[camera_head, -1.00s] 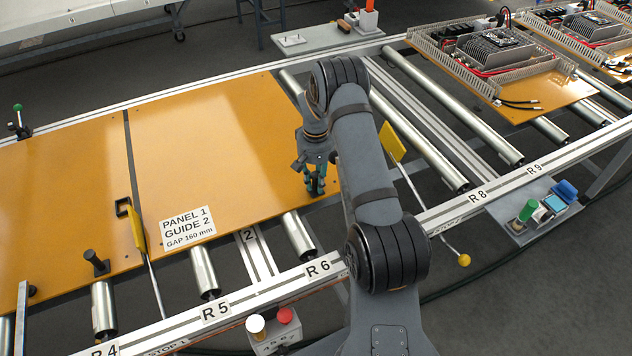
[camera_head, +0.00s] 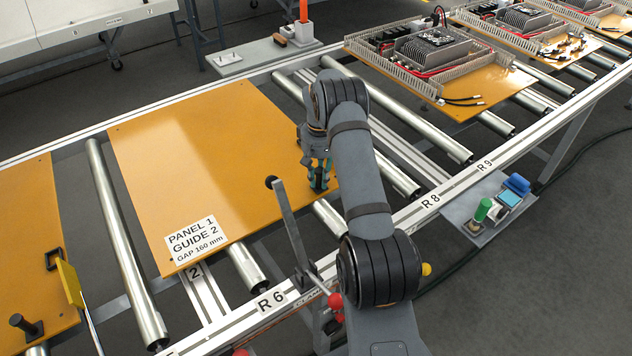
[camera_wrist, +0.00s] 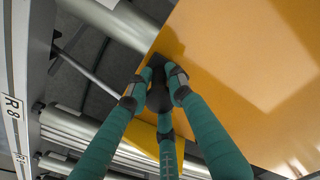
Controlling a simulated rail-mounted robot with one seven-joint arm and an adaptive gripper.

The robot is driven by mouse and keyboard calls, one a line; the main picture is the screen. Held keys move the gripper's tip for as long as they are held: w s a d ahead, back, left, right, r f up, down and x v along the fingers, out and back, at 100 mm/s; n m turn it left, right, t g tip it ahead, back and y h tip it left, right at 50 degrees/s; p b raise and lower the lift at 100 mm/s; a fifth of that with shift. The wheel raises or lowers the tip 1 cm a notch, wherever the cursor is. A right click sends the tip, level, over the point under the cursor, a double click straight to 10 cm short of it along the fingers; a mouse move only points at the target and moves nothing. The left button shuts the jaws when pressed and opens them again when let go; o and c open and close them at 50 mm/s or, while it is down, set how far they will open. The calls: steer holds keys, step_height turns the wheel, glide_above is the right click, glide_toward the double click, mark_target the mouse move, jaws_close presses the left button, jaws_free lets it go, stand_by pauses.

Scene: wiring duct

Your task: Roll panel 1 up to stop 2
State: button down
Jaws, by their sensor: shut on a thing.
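Panel 1 (camera_head: 215,165) is a flat orange panel with a white label reading "PANEL 1 GUIDE 2 GAP 160 mm", lying on the rollers. My gripper (camera_head: 319,187) is at its right edge, near the front corner. In the wrist view my gripper (camera_wrist: 160,85) has its green fingers shut around a black post (camera_wrist: 157,98) at the panel's edge. A yellow plate (camera_wrist: 142,137) shows just beyond the fingers; I cannot tell whether it touches the panel. A yellow ball (camera_head: 426,269) shows beside my arm, which hides the yellow stop flag in the head view.
A grey upright bar (camera_head: 292,225) with a black tip stands at the front rail. Another orange panel (camera_head: 25,215) with a yellow flag (camera_head: 69,282) lies left, across a gap. A panel with electronics (camera_head: 445,70) lies right, beyond bare rollers (camera_head: 425,115).

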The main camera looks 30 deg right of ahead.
steer(key=shift+d, duration=0.35)
steer(key=c, duration=1.7)
jaws_free()
steer(key=shift+d, duration=0.15)
steer(key=shift+o, duration=0.2)
steer(key=shift+w+r, duration=0.1)
steer(key=shift+r, duration=0.45)
step_height(320, 180, up, 11)
